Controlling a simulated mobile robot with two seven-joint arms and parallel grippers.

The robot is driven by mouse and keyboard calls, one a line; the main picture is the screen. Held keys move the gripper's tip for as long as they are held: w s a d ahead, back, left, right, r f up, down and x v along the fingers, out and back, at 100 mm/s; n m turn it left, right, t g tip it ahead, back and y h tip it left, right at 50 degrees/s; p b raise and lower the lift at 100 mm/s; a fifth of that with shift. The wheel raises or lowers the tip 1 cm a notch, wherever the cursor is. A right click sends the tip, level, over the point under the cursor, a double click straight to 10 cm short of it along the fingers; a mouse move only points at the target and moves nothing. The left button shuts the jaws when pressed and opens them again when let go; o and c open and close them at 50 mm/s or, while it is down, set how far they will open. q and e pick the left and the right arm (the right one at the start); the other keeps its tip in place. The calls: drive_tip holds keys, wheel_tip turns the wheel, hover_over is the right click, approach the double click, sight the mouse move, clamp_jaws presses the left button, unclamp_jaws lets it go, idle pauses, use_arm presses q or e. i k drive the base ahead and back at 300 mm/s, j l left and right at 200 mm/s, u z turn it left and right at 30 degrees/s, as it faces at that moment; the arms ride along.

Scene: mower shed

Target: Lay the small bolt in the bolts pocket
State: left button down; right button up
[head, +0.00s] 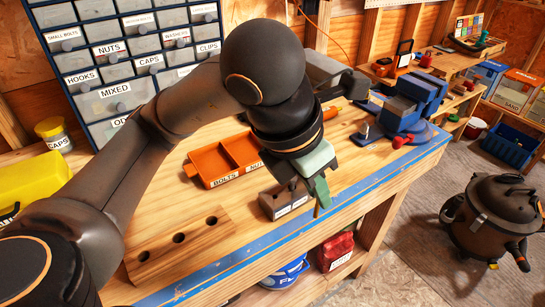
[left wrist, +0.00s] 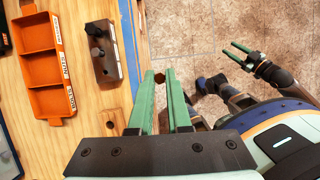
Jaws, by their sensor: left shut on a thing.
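My left gripper (head: 318,192) is shut on a small brownish bolt, whose hex head (left wrist: 160,78) shows between the green fingertips in the left wrist view. The gripper hangs near the bench's front edge, beside the grey block, with the bolt held clear of the bench. The orange tray (head: 208,165) lies farther back and to the left. Its bolts pocket (left wrist: 47,101) is the one at the left end in the head view, and looks empty. My right gripper (left wrist: 240,54) shows in the left wrist view, open and empty, over the floor.
The grey block (left wrist: 107,66) stands on the bench with a dark bolt head on it. A wooden strip with three holes (head: 178,238) lies front left. A drawer cabinet (head: 121,93) stands behind, a blue vise (head: 412,105) to the right.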

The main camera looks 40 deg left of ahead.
sight(209, 165)
drive_tip(key=i+l+u, duration=0.1)
drive_tip(key=i+u, duration=0.35)
drive_tip(key=i+l+u, duration=0.25)
drive_tip(key=u, duration=0.2)
drive_tip(key=i, duration=0.05)
